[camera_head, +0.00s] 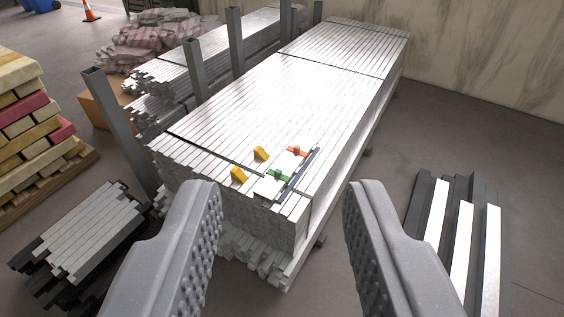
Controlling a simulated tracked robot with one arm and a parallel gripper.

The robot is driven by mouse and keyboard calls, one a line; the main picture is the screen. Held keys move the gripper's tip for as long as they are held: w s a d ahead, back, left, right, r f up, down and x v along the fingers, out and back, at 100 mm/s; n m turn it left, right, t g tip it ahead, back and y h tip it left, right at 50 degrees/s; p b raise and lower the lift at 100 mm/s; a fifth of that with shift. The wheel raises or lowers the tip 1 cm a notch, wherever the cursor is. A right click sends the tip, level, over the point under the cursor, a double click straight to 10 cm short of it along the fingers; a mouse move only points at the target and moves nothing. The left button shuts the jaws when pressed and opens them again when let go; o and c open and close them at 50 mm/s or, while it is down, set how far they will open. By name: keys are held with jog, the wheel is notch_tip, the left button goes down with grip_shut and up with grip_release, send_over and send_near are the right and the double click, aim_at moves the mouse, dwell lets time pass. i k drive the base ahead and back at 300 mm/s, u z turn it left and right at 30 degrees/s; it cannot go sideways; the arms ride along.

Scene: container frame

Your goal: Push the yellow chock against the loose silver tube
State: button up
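Two yellow chocks lie on top of the near end of a long stack of silver tubes (300,85). One yellow chock (261,153) is farther back, the other yellow chock (238,174) is nearer and to the left. I cannot tell which silver tube is the loose one. To the right of the chocks are a green piece (278,174), an orange piece (297,151) and a thin dark bar (299,175) along the stack's right edge. My gripper (283,190) is wide open and empty, its two grey fingers at either side in the foreground, apart from the chocks.
Grey upright posts (118,130) line the stack's left side. Shorter tubes lie on the floor at left (85,235), and dark and white bars (462,235) at right. Coloured beams (30,125) are piled far left. A wall (480,50) stands behind at right.

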aim_at(237, 174)
jog(key=u, duration=0.3)
jog(key=k, duration=0.6)
jog(key=u, duration=0.45)
jog(key=i, duration=1)
jog(key=u, duration=0.3)
jog(key=i, duration=1.4)
jog(key=z, duration=0.85)
jog(key=i, duration=0.65)
jog(key=z, duration=0.45)
